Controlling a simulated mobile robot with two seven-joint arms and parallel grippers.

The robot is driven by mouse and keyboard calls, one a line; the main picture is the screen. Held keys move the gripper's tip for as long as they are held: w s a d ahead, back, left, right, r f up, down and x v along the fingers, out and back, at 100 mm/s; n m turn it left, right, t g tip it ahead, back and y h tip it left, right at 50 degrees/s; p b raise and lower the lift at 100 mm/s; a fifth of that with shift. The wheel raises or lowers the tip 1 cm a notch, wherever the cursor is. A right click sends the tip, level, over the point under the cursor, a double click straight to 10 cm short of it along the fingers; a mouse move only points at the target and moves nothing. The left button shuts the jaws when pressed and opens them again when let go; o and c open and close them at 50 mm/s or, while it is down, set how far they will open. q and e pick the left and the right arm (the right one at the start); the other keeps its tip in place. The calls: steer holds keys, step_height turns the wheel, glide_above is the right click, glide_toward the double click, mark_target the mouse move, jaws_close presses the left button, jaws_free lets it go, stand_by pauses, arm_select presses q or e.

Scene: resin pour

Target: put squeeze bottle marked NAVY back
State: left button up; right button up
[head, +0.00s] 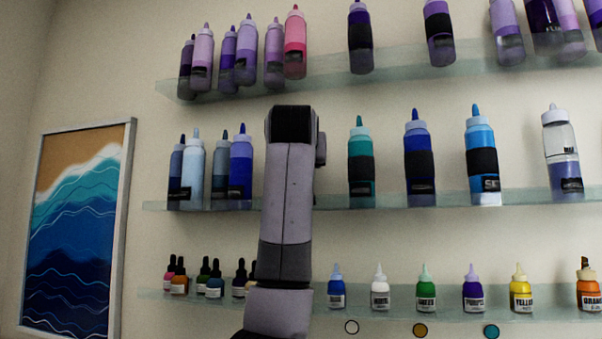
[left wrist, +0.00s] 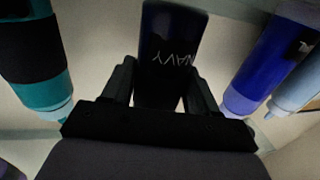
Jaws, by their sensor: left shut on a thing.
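The dark navy squeeze bottle (left wrist: 172,45) shows in the left wrist view, its NAVY label upside down in that picture. My left gripper (left wrist: 162,90) is shut on it, one finger on each side. In the head view my left arm rises in front of the middle shelf (head: 400,200) and hides the gripper and the bottle. I cannot tell whether the bottle touches the shelf. My right gripper is not in view.
On the middle shelf, a blue bottle (head: 241,165) stands left of my arm and a teal bottle (head: 361,160) right of it. The wrist view shows teal (left wrist: 40,60) and blue (left wrist: 262,65) neighbours beside the held bottle. Shelves above and below hold more bottles.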

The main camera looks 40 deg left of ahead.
arm_select(q)
steer(key=shift+f, duration=0.7)
steer(key=shift+w+a+f, duration=0.15)
steer(key=shift+w+f, duration=0.1)
steer(key=shift+f, duration=0.2)
steer(key=shift+f, duration=0.15)
steer(key=o, duration=0.6)
steer(key=shift+f, duration=0.1)
steer(key=o, duration=0.4)
steer(key=shift+o, duration=0.2)
